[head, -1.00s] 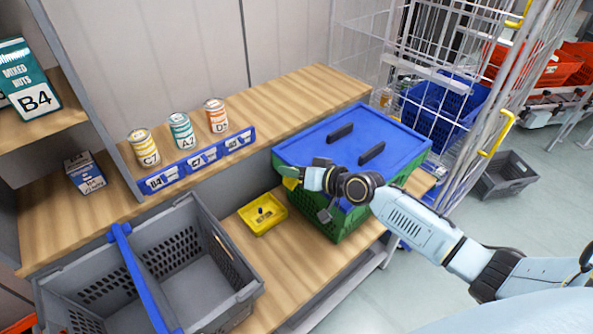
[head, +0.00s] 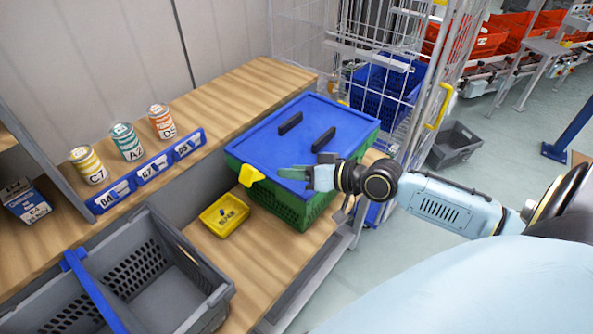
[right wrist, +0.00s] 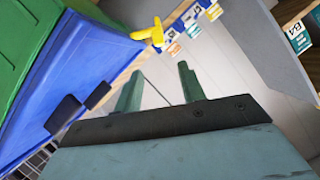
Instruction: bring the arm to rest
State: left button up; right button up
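My right arm reaches in from the right in the head view. Its gripper (head: 296,178) is in front of the green crate (head: 292,212) with the blue lid (head: 345,119). In the right wrist view the green fingers of the gripper (right wrist: 158,76) stand apart with nothing between them. A yellow piece (head: 250,175) sits at the crate's near left corner, apart from the fingers. It also shows in the right wrist view (right wrist: 146,31). My left gripper is not in view.
A small yellow tray (head: 223,215) and a grey basket (head: 190,302) with a blue handle are left of the crate. Cans (head: 126,141) stand on the wooden shelf. A wire cage cart (head: 372,32) is behind the crate. Open floor (head: 500,180) lies right.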

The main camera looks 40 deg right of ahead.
dwell(0.5)
jog(key=s+a+f+n+g+h, duration=0.25)
jog(key=s+a+f+g, duration=0.25)
jog(key=s+a+f, duration=0.5)
jog(key=s+d+r+g+h, duration=0.2)
jog(key=s+g+h, duration=0.2)
jog(key=s, duration=0.8)
notch_tip(320, 180, down, 28)
jog(key=s+g+b, duration=0.1)
jog(key=b, duration=0.3)
jog(key=s+d+f+b, duration=0.1)
jog(key=s+f+b, duration=0.1)
jog(key=s+f, duration=0.6)
jog(key=s+d+f+g+b, duration=0.1)
jog(key=s+d+f+b, duration=0.1)
jog(key=s+f, duration=0.7)
notch_tip(320, 180, down, 3)
jog(key=shift+d+f+n+g, duration=0.2)
jog(key=shift+d+n+g, duration=0.1)
jog(key=shift+n, duration=0.15)
jog(key=shift+w, duration=0.15)
